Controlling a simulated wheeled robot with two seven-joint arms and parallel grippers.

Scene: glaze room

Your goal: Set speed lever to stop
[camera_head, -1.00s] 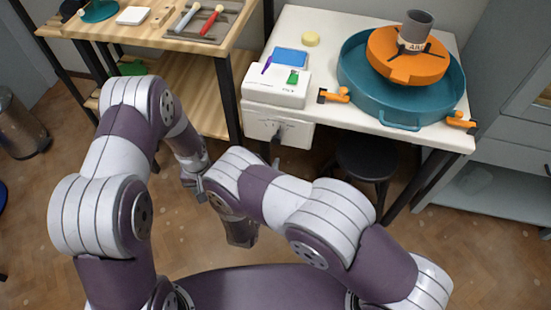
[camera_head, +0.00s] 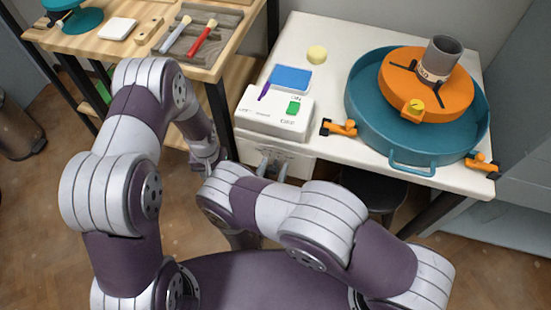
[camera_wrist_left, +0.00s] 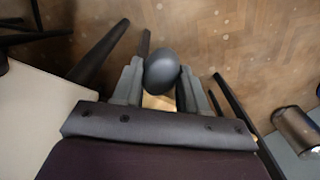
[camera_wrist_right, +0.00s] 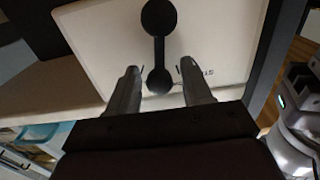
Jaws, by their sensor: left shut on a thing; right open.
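The speed lever (camera_wrist_right: 158,45) is a black bar with a round end at each side, on a white panel in the right wrist view. In the head view this panel (camera_head: 296,163) is under the white control box (camera_head: 275,110). My right gripper (camera_wrist_right: 160,67) is open, its fingertips either side of the lever's lower round end; I cannot tell if they touch it. It also shows in the head view (camera_head: 272,163), before the panel. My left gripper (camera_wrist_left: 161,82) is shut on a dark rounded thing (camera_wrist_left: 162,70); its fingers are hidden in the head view.
A teal basin (camera_head: 362,125) with an orange disc (camera_head: 460,98) and a grey pot (camera_head: 440,58) stands on the white table (camera_head: 305,35). Orange clamps (camera_head: 340,128) are by the basin. A wooden bench (camera_head: 130,62) with tools is at left. A dark stool (camera_head: 372,190) is below.

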